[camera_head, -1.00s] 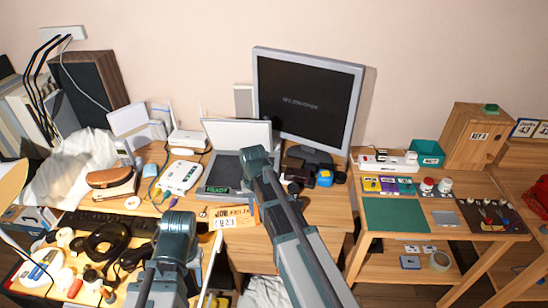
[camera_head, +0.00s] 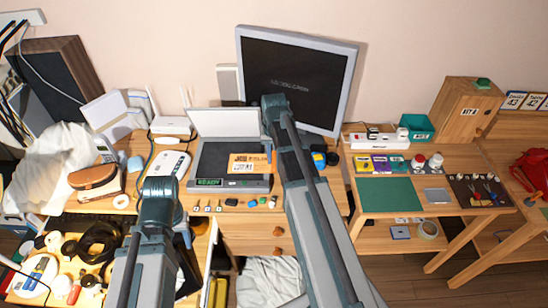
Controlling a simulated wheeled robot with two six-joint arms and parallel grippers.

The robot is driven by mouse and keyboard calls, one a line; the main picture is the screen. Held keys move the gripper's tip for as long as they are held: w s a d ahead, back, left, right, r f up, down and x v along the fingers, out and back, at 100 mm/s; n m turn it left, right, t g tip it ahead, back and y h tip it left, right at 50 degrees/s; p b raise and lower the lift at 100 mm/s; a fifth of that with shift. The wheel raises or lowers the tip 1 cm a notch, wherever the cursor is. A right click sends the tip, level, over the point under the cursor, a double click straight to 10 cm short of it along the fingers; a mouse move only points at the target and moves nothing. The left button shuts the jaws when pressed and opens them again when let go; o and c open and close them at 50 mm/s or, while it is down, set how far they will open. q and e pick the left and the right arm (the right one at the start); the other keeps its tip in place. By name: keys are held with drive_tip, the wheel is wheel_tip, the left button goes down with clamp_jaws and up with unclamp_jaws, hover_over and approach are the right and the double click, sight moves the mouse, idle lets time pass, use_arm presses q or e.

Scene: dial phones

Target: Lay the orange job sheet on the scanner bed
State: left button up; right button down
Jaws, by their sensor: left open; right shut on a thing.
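The orange job sheet (camera_head: 250,162) lies flat over the dark bed of the scanner (camera_head: 212,162), toward its right side. Its printed face is up. The scanner's pale lid (camera_head: 222,122) stands open behind, and a green READY label (camera_head: 209,182) shows on its front. My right arm (camera_head: 305,190) reaches across the scanner's right edge, and its gripper is shut on the sheet's right end, which the arm hides. I cannot tell whether the sheet touches the bed. My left arm (camera_head: 160,195) is over the desk's front left; its gripper is open and empty, with its fingertips mostly hidden.
A monitor (camera_head: 297,75) stands close behind my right arm. Several small items lie along the desk's front edge below the scanner. A white device (camera_head: 167,168) sits left of the scanner, and an open drawer (camera_head: 115,255) full of clutter is at front left.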

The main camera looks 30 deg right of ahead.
drive_tip(key=shift+w+d+f+b, duration=0.2)
drive_tip(key=shift+w+f+b, duration=1.05)
drive_tip(key=shift+w, duration=0.25)
drive_tip(key=shift+w+d+f+b, duration=0.2)
drive_tip(key=shift+w+f+b, duration=0.95)
drive_tip(key=shift+w, duration=0.35)
wheel_tip(320, 180, down, 3)
drive_tip(key=shift+s+r+b, duration=0.1)
drive_tip(key=shift+r+b, duration=0.05)
drive_tip(key=shift+b, duration=1.05)
drive_tip(key=c, duration=0.7)
unclamp_jaws()
drive_tip(key=shift+r, duration=0.2)
drive_tip(key=shift+r+p, duration=0.55)
drive_tip(key=shift+p, duration=0.15)
wheel_tip(320, 180, up, 12)
drive_tip(key=p, duration=1.2)
drive_tip(key=shift+r, duration=0.25)
drive_tip(key=shift+a+f, duration=0.1)
